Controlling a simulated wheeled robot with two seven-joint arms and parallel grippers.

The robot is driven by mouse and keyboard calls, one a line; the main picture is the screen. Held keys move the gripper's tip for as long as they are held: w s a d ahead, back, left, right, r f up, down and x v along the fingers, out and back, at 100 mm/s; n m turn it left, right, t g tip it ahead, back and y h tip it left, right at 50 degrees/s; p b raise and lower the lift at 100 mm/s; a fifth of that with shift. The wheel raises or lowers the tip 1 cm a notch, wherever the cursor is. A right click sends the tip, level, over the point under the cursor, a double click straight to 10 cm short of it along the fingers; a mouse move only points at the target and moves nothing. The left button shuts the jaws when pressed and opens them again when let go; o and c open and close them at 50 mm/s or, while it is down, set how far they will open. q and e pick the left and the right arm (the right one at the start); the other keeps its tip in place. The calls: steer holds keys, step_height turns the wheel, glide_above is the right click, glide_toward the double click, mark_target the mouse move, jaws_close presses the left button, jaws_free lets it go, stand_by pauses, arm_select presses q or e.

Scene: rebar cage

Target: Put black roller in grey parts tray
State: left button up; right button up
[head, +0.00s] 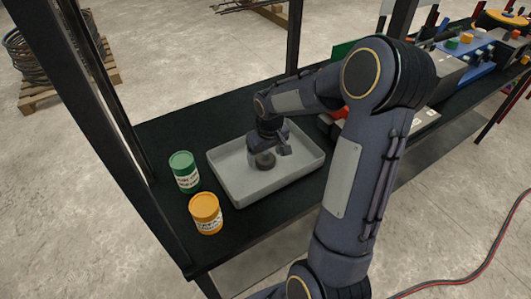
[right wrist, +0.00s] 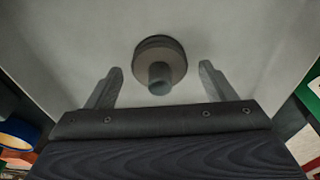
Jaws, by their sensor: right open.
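The grey parts tray (head: 226,178) sits on the black bench top, and its pale floor fills much of the right wrist view (right wrist: 60,45). The black roller (right wrist: 160,62) shows there as a dark round disc with a short stub facing the camera; it also shows in the head view (head: 264,161), inside the tray and partly under my gripper. My right gripper (head: 268,151) points down into the tray above the roller. Its two fingers are apart, one on each side of the roller, with gaps visible. My left gripper is out of view.
A green can (head: 185,173) and an orange can (head: 206,214) stand left of the tray. A dark frame post (head: 100,130) rises at the bench's left end. A blue fixture (head: 478,58) and other parts stand farther right. The bench's back left corner is clear.

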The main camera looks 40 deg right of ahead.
mark_target(268, 162)
step_height(268, 162, up, 12)
steer(key=s, duration=0.2)
steer(key=s+a+t+y, duration=0.3)
steer(key=s+a+y, duration=0.1)
steer(key=s+a, duration=1.2)
steer(key=shift+s+f+m+t, duration=0.15)
steer(key=shift+s+m+t, duration=0.2)
steer(key=shift+s, duration=0.75)
